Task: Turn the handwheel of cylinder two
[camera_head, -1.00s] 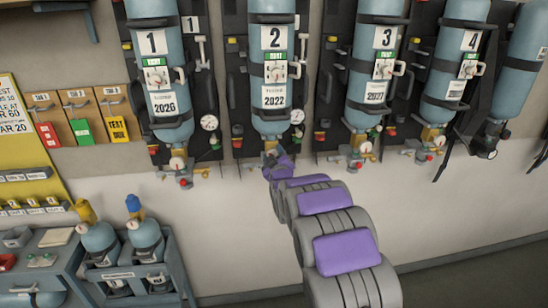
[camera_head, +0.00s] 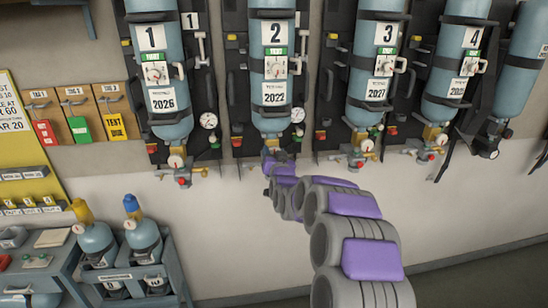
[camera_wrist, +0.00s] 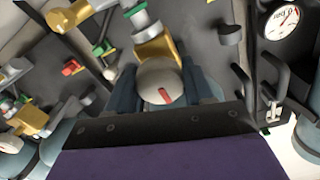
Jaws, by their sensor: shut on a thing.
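Cylinder two (camera_head: 272,95) is a blue upright cylinder strapped to a dark board, labelled 2 and 2022. Its valve is at the bottom end, largely hidden behind my gripper (camera_head: 272,160) in the head view. In the wrist view, the handwheel (camera_wrist: 158,82) is a round pale knob with a red mark, in front of a brass valve body (camera_wrist: 158,48). My gripper (camera_wrist: 166,88) has its dark blue fingers on either side of the handwheel and is shut on it. The fingertips are partly hidden behind the knob.
Cylinder one (camera_head: 160,75) and cylinder three (camera_head: 377,75) hang on either side with similar valves. A pressure gauge (camera_wrist: 281,21) and black hooks (camera_wrist: 274,85) are close on the right in the wrist view. A trolley (camera_head: 150,285) with small cylinders stands lower left.

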